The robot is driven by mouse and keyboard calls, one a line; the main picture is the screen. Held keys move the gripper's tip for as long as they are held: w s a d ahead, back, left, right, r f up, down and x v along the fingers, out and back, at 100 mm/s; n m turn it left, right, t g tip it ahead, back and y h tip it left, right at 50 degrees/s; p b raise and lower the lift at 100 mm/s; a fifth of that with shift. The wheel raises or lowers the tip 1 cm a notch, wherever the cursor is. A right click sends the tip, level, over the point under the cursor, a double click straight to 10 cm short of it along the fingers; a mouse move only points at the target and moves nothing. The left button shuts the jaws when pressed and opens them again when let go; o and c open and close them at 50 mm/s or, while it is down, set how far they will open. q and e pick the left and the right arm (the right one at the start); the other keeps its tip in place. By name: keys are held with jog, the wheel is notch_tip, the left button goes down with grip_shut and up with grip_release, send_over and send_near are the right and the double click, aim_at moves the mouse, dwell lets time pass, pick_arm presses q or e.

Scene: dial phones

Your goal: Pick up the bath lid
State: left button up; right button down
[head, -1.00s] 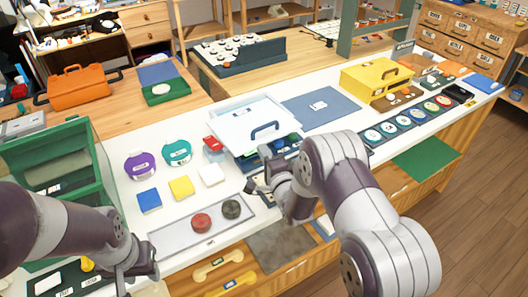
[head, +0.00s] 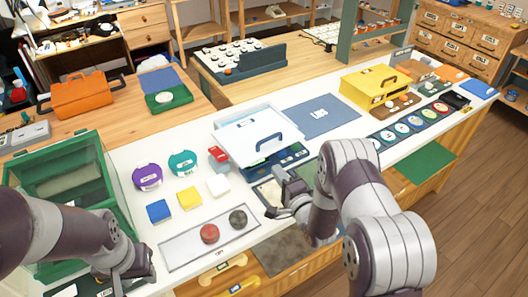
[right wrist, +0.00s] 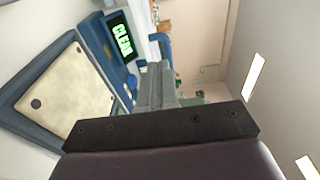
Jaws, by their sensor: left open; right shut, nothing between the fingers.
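The bath lid (head: 243,137) is a white slab with a blue handle (head: 264,147). In the head view it sits over the blue bath (head: 262,170), whose front panel shows below it. My right gripper (head: 278,190) is in front of the bath, below the handle and apart from it. My left gripper (head: 122,280) is open at the lower left, far from the lid and partly hidden by my arm.
A grey tray (head: 185,250) with red and dark discs lies left of my right gripper. Coloured blocks and round containers stand left of the bath. A blue mat (head: 318,116) lies to its right. A green glass-sided case (head: 60,180) stands by my left arm.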

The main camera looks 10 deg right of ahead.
aim_at(259, 147)
jog(key=p+x, duration=0.1)
jog(key=x, duration=0.8)
jog(key=shift+w+a+r, duration=0.1)
jog(key=shift+w+a, duration=0.1)
jog(key=shift+w, duration=0.05)
jog(key=shift+w+b, duration=0.2)
jog(key=shift+b, duration=0.1)
jog(key=shift+b+x, duration=0.8)
jog(key=shift+x, duration=0.05)
jog(key=shift+a, duration=0.1)
